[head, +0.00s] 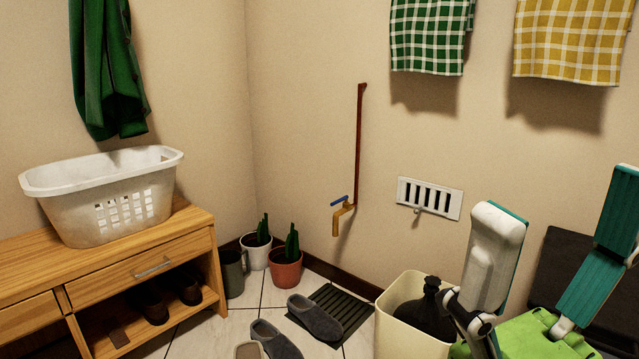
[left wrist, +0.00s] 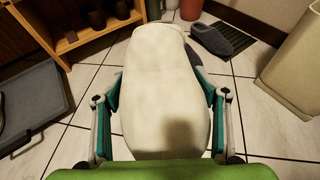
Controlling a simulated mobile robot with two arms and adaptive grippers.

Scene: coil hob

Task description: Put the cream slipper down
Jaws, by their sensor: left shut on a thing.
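The cream slipper (left wrist: 165,70) fills the middle of the left wrist view, its long pale side facing the camera. My left gripper (left wrist: 160,95) is shut on it, with one finger along each side. The slipper is over the tiled floor; I cannot tell whether it touches the tiles. In the head view a small beige shape (head: 248,351) is cut off by the bottom edge, and I cannot tell whether it is this slipper. My right gripper (head: 560,205) is open and empty at the right of the head view, its fingers spread and pointing up.
Grey slippers (head: 315,318) lie by a dark slatted mat (head: 345,302). A cream bin (head: 395,335) holding a black bag stands right of them. A wooden shoe bench (head: 200,238) is at left. A dark grey tray (left wrist: 45,105) lies left of the held slipper.

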